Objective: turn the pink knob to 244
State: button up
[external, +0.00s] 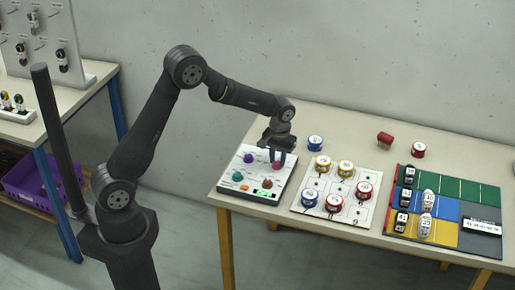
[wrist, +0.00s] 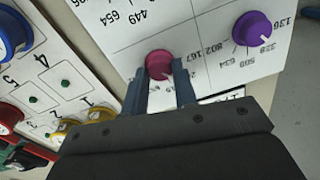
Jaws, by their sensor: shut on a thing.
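The pink knob (external: 276,166) is on a white panel (external: 240,182) at the left end of the table. In the wrist view the pink knob (wrist: 159,64) sits between the two blue-grey fingers, with numbers such as 802 and 167 printed beside it. My gripper (external: 276,158) points down over the panel and is shut on the pink knob. It also shows in the wrist view (wrist: 160,82). Part of the dial around the knob is hidden by the fingers, so its exact setting cannot be read.
The panel also has a purple knob (wrist: 252,29), a teal knob (external: 237,176), a brown knob (external: 267,183), an orange button (external: 244,188) and a lit green display (external: 264,194).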

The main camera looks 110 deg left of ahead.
jog(key=shift+n, duration=0.3)
dwell(0.4)
jog(key=o, duration=1)
jog(key=shift+r, duration=0.1)
notch_tip(320, 180, up, 17)
jog(key=shift+w+r, duration=0.15)
jog(key=shift+w, duration=0.3)
jog(key=f, duration=1.1)
jog(key=s+f, duration=0.1)
jog(key=f, duration=0.5)
jog(key=shift+f, duration=0.25)
